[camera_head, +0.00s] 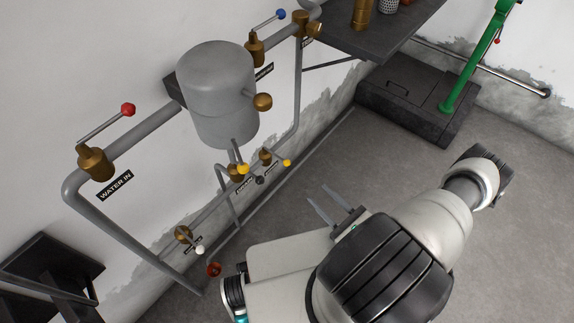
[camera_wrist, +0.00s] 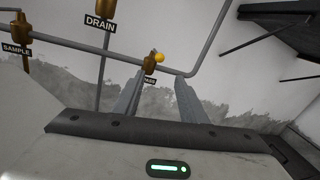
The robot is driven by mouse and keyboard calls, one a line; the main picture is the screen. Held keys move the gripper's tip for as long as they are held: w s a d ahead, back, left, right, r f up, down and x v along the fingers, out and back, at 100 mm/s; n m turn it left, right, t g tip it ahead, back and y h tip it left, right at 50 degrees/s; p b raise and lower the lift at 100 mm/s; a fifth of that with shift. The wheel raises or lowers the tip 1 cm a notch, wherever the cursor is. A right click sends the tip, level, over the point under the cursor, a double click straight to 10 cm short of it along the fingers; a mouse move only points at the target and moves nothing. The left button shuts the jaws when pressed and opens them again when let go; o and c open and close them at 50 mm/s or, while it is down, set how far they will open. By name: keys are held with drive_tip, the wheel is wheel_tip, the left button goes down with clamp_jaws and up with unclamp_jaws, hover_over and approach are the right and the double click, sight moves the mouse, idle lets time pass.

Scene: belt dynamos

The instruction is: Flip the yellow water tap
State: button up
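Two small yellow knobs show low on the wall pipes in the head view: one at the lever tip (camera_head: 287,163) right of a brass valve (camera_head: 266,156), and another (camera_head: 243,169) below the grey tank. In the wrist view a yellow knob (camera_wrist: 159,57) stands by a brass valve (camera_wrist: 150,64) on the pipe, above a partly hidden label ending in "PASS". My gripper (camera_head: 317,194) is open and empty, out from the wall and apart from the knobs. In the wrist view its fingers (camera_wrist: 160,76) point toward the pipe, with the yellow knob beyond and between them.
A grey tank (camera_head: 218,85) hangs on the wall. Red (camera_head: 128,110), blue (camera_head: 281,14) and white (camera_head: 200,249) knobs sit on other valves. A dark shelf (camera_head: 385,38) and a dark box with a green lever (camera_head: 480,65) stand at right. The floor before the wall is clear.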

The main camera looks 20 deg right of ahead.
sight(287, 162)
drive_tip(key=b+x, duration=0.1)
drive_tip(key=x, duration=1.6)
drive_tip(key=shift+w+a+b, duration=0.1)
drive_tip(key=shift+w+b, duration=0.05)
drive_tip(key=shift+b, duration=0.25)
clamp_jaws()
